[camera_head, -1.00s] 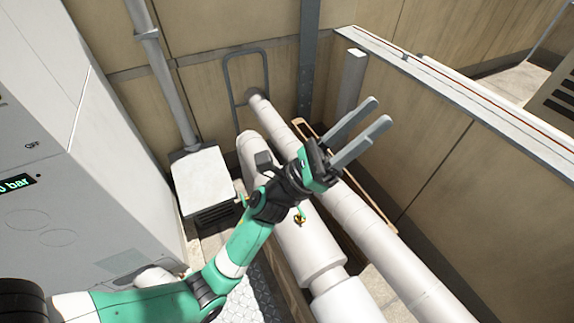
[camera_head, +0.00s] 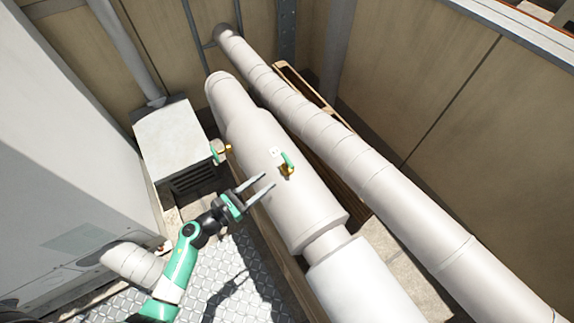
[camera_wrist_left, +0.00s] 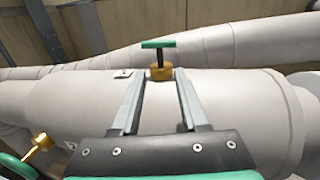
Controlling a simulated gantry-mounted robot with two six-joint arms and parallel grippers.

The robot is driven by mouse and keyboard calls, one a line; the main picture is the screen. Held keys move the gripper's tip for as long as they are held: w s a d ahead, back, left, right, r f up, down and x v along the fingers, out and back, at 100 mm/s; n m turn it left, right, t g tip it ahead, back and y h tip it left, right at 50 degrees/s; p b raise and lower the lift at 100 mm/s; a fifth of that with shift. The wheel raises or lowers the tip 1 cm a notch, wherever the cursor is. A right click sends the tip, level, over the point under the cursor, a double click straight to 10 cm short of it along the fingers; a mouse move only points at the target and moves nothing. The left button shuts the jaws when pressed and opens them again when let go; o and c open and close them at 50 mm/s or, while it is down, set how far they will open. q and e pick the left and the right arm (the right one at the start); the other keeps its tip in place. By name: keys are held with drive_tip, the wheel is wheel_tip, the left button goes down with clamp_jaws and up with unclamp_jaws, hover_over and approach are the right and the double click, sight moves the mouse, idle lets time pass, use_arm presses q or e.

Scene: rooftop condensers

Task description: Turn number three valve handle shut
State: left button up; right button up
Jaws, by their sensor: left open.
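A valve with a green handle (camera_head: 288,159) and brass body (camera_head: 287,171) stands on the thick white pipe. In the left wrist view its green T-shaped handle (camera_wrist_left: 158,44) sits upright on the brass body, just beyond my fingertips. My left gripper (camera_head: 268,180) is open and empty. Its fingers point at this valve, and in the wrist view the brass lies between their tips; I cannot tell whether they touch. A second green-handled valve (camera_head: 221,153) is left of the pipe and shows at the wrist view's lower left (camera_wrist_left: 38,146). No number is readable. My right gripper is not in view.
A thinner long pipe (camera_head: 345,150) runs behind the thick pipe (camera_head: 250,130). A pale box (camera_head: 170,135) and a large grey cabinet (camera_head: 60,140) stand to the left. Wall panels (camera_head: 470,130) close off the right. Tread-plate floor (camera_head: 215,275) is open below the gripper.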

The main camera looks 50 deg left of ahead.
sight(287, 168)
use_arm(q)
drive_tip(key=w+b, duration=0.1)
drive_tip(key=w, duration=0.9)
drive_tip(key=shift+d+b, duration=0.2)
drive_tip(key=shift+b, duration=0.15)
clamp_jaws()
